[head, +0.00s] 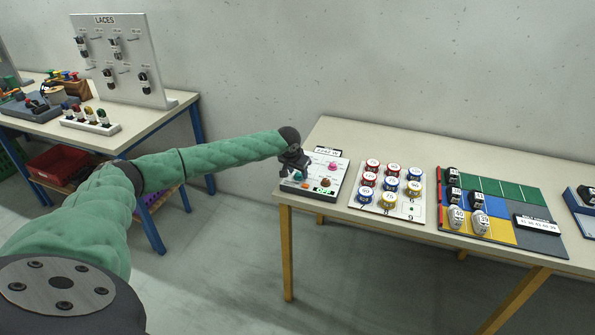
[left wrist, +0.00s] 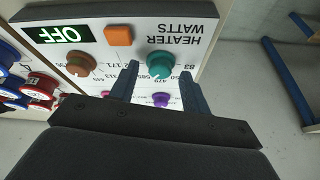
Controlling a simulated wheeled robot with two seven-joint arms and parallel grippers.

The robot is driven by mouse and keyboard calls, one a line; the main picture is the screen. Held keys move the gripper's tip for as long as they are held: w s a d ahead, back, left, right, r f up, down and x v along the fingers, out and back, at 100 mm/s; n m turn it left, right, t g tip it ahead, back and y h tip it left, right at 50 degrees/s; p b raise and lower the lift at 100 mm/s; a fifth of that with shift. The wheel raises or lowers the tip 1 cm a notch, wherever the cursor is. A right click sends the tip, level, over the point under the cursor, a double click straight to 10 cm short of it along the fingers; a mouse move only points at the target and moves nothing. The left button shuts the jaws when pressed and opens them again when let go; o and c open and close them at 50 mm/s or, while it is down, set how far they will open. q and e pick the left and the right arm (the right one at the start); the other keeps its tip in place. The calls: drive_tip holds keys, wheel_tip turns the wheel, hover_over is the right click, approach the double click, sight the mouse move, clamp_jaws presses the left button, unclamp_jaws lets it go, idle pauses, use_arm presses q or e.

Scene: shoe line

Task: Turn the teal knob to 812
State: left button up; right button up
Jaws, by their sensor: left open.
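The teal knob (left wrist: 159,65) sits on the white control panel (left wrist: 190,12) under the label HEATER WATTS, which appears upside down in the left wrist view. Numbers ring the knob, some hidden by my fingers; its pointer setting is too small to read. My left gripper (left wrist: 160,78) is open, with one finger on each side of the teal knob; I cannot tell whether they touch it. In the head view my left gripper (head: 289,170) is over the left edge of the control panel (head: 341,168). My right gripper is not in view.
The panel also has a brown knob (left wrist: 81,64), a purple knob (left wrist: 161,100), an orange button (left wrist: 118,35) and an OFF display (left wrist: 58,34). A board of numbered spools (head: 416,207) stands to its right. The laces table (head: 150,125) is at the left.

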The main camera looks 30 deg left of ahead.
use_arm(q)
drive_tip(key=c, duration=1)
